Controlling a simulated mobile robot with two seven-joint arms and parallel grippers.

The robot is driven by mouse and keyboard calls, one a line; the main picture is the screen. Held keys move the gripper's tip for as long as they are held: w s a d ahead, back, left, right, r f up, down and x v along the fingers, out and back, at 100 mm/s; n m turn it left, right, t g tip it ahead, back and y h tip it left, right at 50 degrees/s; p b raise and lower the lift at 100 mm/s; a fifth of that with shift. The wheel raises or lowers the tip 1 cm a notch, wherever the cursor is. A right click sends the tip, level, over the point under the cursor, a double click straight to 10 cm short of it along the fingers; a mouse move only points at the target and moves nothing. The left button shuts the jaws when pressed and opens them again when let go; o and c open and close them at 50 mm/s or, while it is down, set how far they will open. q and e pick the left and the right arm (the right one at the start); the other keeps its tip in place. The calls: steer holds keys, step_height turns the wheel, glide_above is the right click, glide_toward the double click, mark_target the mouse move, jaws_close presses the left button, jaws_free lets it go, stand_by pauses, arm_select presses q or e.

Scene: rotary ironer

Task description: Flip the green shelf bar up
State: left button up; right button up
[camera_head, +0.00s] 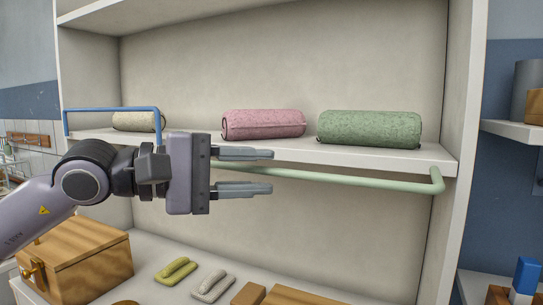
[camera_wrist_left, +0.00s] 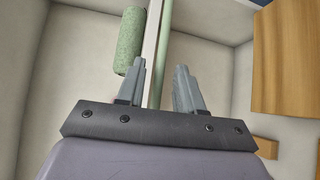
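The green shelf bar (camera_head: 345,179) is down, running along and just below the front edge of the white shelf (camera_head: 350,157), with its right end bent up to the shelf. Its left part is hidden behind my left gripper (camera_head: 262,171). That gripper is open, one finger above the other, pointing right along the shelf. In the left wrist view, the green bar (camera_wrist_left: 166,45) shows between the open fingers of my left gripper (camera_wrist_left: 160,80), nearer the left finger. Whether it touches a finger cannot be told. My right gripper is not in view.
A blue bar (camera_head: 115,109) stands raised at the shelf's left. Cream (camera_head: 135,121), pink (camera_head: 263,124) and green (camera_head: 369,128) rolls lie on the shelf. Below are a wooden box (camera_head: 85,262) and small yellow and grey items. The space under the bar's right half is free.

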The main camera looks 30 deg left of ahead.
arm_select(q)
steer(key=shift+p+x, duration=0.5)
steer(key=shift+x, duration=0.9)
jaws_close()
